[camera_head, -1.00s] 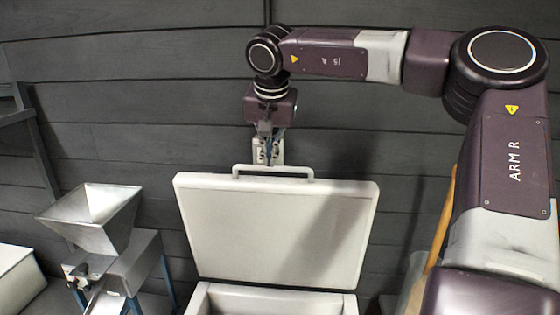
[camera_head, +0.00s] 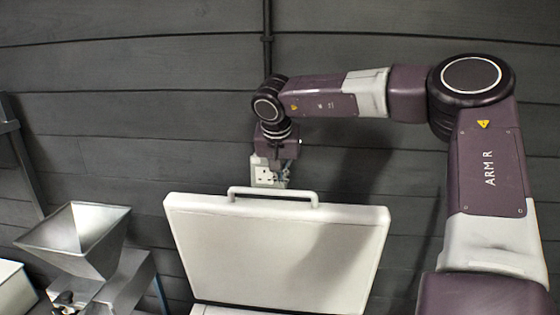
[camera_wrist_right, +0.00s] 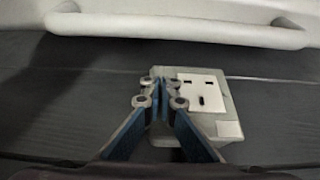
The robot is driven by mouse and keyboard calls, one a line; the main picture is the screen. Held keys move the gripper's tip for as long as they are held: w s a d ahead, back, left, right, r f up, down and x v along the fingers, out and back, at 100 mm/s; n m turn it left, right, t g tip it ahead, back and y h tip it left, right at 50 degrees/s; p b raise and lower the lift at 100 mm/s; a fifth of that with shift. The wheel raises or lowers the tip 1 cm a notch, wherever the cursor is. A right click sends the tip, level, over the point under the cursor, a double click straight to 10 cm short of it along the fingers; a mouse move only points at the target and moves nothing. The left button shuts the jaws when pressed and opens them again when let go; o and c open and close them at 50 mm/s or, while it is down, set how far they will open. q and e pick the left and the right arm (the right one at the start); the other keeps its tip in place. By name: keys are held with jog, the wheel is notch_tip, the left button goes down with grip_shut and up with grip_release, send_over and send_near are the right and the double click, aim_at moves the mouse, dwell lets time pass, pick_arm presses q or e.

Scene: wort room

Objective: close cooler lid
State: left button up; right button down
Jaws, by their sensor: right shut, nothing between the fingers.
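The cooler's pale lid (camera_head: 280,250) stands open in the head view, leaning up with its inner face showing. A bar handle (camera_head: 272,193) runs along its top edge and also crosses the top of the right wrist view (camera_wrist_right: 175,27). Only a thin strip of the cooler body (camera_head: 225,311) shows at the bottom edge. My right gripper (camera_head: 281,172) hangs just above and behind the handle, near the wall. In the right wrist view its blue fingers (camera_wrist_right: 160,92) are together and empty, apart from the handle. My left gripper is not in view.
A wall socket (camera_wrist_right: 200,100) is right by the right fingertips, on the dark plank wall (camera_head: 130,120) behind the lid. A metal hopper (camera_head: 78,235) on a stand is to the left. A pale box (camera_head: 12,290) is at the lower left.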

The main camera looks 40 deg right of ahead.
jog(key=a, duration=0.1)
jog(key=s, duration=0.1)
jog(key=s+a+p, duration=0.1)
jog(key=shift+s+a+f, duration=0.1)
jog(key=shift+a+f, duration=0.15)
jog(key=shift+a, duration=0.1)
jog(key=shift+s+a, duration=0.15)
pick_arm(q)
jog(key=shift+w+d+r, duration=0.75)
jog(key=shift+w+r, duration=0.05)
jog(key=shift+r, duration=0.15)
pick_arm(e)
jog(key=shift+f, duration=0.15)
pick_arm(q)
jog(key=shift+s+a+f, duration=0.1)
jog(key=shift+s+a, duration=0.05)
